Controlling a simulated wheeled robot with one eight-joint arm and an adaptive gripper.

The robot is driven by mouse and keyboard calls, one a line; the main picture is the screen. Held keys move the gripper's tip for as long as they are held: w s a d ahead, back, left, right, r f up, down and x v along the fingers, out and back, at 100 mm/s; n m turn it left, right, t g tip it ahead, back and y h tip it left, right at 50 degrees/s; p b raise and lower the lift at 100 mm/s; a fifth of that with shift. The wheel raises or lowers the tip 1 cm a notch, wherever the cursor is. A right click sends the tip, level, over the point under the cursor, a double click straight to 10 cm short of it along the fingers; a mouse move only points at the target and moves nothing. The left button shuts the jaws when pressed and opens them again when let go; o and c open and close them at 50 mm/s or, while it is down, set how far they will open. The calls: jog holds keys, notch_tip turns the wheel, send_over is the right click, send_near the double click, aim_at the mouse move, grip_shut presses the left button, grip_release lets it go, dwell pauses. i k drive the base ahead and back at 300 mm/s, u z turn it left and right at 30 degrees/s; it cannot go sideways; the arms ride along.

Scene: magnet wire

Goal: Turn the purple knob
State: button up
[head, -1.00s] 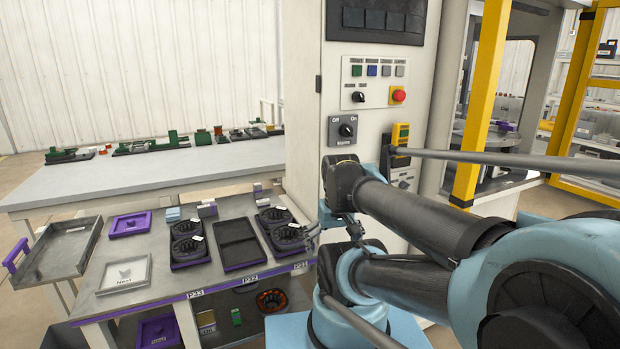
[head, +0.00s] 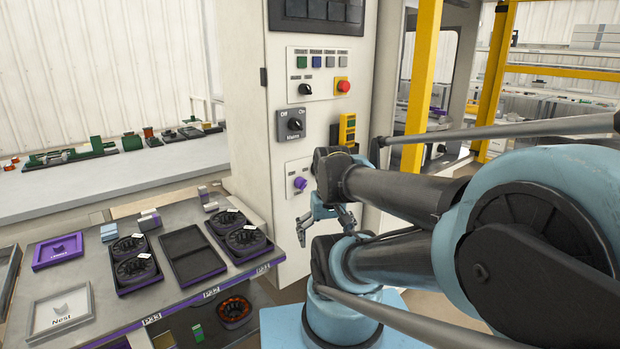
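The purple knob (head: 300,183) sits on a small white plate (head: 298,177) low on the front of the tall pale cabinet (head: 245,130). It is in plain view, just left of my arm's wrist. My gripper (head: 325,229) hangs below and to the right of the knob, in front of the cabinet. Its two fingers are spread apart with nothing between them. The gripper looks apart from the knob, but the depth between them is hard to judge.
Above the knob are a black rotary switch (head: 295,124), a red button (head: 343,86) and a yellow-black device (head: 346,129). A work table (head: 190,292) with black trays and purple trim stands left of the gripper. A yellow post (head: 422,75) rises behind my arm.

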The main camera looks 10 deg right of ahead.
aim_at(300, 183)
jog(key=z, duration=0.15)
jog(key=k, duration=1.75)
jog(key=u, duration=0.95)
jog(key=i, duration=1)
jog(key=z, duration=0.05)
